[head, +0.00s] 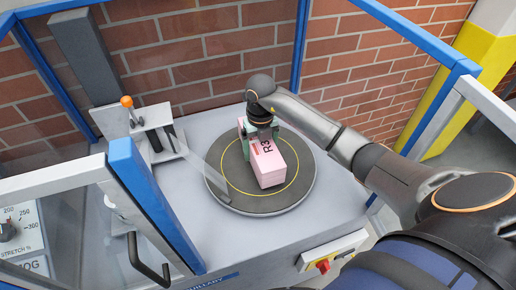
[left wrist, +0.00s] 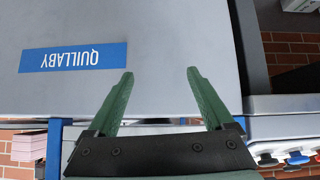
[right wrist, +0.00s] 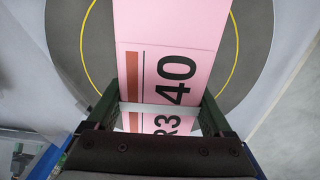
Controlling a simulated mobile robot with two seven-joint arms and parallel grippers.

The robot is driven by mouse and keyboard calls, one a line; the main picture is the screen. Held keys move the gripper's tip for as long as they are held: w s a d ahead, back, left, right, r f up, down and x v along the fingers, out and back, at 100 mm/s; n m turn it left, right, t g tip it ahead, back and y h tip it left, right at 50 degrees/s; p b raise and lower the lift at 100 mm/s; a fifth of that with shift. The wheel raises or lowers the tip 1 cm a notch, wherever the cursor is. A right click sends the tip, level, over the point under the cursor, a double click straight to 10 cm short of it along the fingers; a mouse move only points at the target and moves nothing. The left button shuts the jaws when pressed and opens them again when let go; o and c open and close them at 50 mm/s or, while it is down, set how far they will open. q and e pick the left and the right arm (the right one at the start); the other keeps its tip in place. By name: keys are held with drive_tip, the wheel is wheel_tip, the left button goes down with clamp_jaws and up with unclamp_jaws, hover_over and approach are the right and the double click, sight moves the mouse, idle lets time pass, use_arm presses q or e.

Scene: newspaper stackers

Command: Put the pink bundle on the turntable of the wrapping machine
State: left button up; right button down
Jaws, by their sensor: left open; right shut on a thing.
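The pink bundle (head: 268,163) is a box-shaped stack with black lettering. In the head view it is over the dark round turntable (head: 236,193), inside or across the yellow ring. I cannot tell whether it rests on the turntable or hangs just above it. My right gripper (head: 260,138) is shut on the far end of the bundle. The right wrist view shows its fingers on both sides of the bundle (right wrist: 172,60), with the turntable (right wrist: 66,40) below. My left gripper (left wrist: 160,95) is open and empty, facing a grey panel with a blue QUILLABY label; it is not in the head view.
Blue frame posts and an open clear door (head: 80,210) with a dark handle border the machine's front left. A red switch (head: 323,266) sits at the front right. A brick wall is behind.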

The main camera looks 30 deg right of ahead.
use_arm(q)
drive_tip(key=shift+f+b, duration=0.4)
drive_tip(key=shift+f, duration=0.45)
use_arm(e)
drive_tip(key=shift+f, duration=0.8)
drive_tip(key=shift+f, duration=0.2)
unclamp_jaws()
